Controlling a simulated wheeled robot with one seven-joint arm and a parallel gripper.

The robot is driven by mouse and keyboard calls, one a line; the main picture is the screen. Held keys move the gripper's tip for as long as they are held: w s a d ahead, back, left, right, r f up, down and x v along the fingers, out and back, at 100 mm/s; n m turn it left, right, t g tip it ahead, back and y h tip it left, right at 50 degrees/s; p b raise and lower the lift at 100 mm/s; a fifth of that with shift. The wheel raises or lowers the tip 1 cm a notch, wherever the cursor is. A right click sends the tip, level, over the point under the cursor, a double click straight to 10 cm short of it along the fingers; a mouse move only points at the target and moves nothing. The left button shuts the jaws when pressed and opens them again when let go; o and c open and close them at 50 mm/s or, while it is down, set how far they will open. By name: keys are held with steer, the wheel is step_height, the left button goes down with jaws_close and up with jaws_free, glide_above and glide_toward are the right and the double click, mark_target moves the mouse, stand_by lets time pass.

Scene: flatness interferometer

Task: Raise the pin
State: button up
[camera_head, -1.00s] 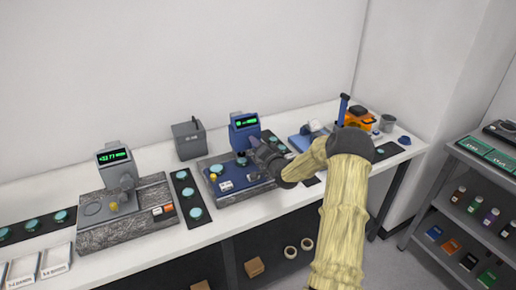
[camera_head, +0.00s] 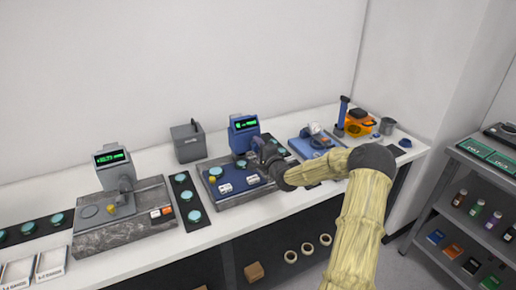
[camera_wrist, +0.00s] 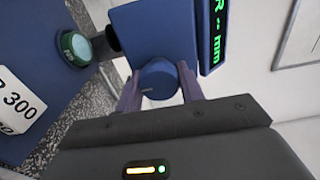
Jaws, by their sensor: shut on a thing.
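The blue instrument (camera_head: 244,130) has a green-lit display and stands on a blue-topped stone base. It is also large in the wrist view (camera_wrist: 165,32), where part of its display shows "R -- mm". My gripper (camera_wrist: 160,86) is shut on a round blue knob (camera_wrist: 158,78) on the side of the instrument head, one finger on each side. In the head view my gripper (camera_head: 262,151) is against the head's right side. A short dark cylinder (camera_wrist: 106,40), possibly the pin, sits beside the head, close to a green-rimmed disc (camera_wrist: 76,47). I cannot tell whether they touch.
A grey instrument (camera_head: 116,168) stands to the left, with a strip of teal discs (camera_head: 188,196) between. A grey box (camera_head: 188,141) is behind. A blue device (camera_head: 314,143) and an orange case (camera_head: 358,122) stand to the right. A shelf (camera_head: 470,210) is at far right.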

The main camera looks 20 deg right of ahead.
steer(key=shift+d, duration=0.1)
stand_by(0.3)
steer(key=o, duration=1)
steer(key=shift+c, duration=0.2)
steer(key=s+b, duration=0.2)
steer(key=s, duration=1.5)
steer(key=shift+s+d+b, duration=0.25)
steer(key=shift+b, duration=0.15)
